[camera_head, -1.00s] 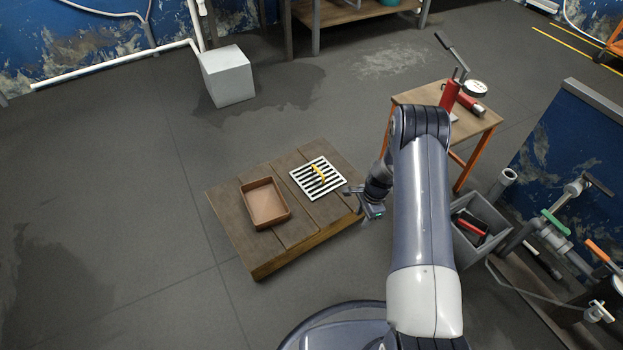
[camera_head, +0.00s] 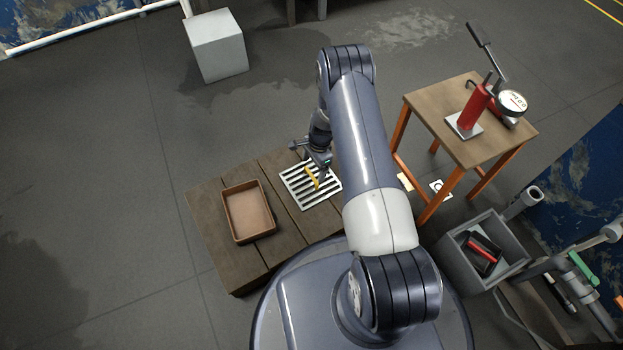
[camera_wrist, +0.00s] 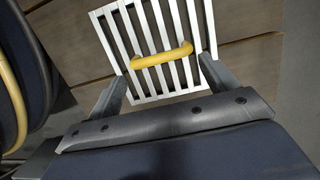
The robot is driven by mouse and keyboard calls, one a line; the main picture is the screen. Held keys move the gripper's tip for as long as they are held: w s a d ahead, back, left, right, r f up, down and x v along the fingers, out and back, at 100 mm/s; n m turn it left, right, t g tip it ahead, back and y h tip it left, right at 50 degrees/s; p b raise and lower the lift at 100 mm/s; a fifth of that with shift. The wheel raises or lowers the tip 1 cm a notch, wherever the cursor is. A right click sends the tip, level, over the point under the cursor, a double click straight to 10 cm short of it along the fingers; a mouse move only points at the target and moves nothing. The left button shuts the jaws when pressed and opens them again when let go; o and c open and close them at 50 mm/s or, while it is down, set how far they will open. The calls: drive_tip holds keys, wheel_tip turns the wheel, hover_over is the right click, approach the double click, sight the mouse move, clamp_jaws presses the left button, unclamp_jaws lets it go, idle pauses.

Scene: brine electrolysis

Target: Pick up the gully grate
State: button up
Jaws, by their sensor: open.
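The gully grate (camera_head: 297,192) is a white slatted square with a yellow handle (camera_head: 312,178). It lies on a low wooden platform (camera_head: 214,249), partly covered by my arm in the head view. In the wrist view the grate (camera_wrist: 192,18) fills the upper middle, and the yellow handle (camera_wrist: 162,58) runs across its slats. My gripper (camera_head: 314,160) is over the far part of the grate. Its two fingers (camera_wrist: 160,84) are spread apart in the wrist view, on either side of the grate's lower part. The handle shows beyond the fingertips, with nothing held.
A brown tray (camera_head: 231,192) sits on the platform left of the grate. A small table (camera_head: 435,103) bearing a red hand pump (camera_head: 471,108) stands to the right. A grey bin (camera_head: 452,259) is at the lower right, and a pale block (camera_head: 220,50) stands at the back left.

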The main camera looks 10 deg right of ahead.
sight(311, 174)
drive_tip(key=o, duration=0.3)
drive_tip(key=shift+a+f, duration=0.1)
drive_tip(key=shift+f, duration=0.7)
drive_tip(key=shift+o, duration=0.4)
drive_tip(key=f+b, duration=0.1)
drive_tip(key=f, duration=0.2)
drive_tip(key=a+f+b, duration=0.1)
drive_tip(key=shift+s+f+b, duration=0.15)
drive_tip(key=shift+f+b, duration=0.2)
drive_tip(key=shift+f, duration=0.05)
drive_tip(key=shift+r, duration=0.1)
drive_tip(key=shift+c, duration=0.6)
drive_tip(key=c, duration=1)
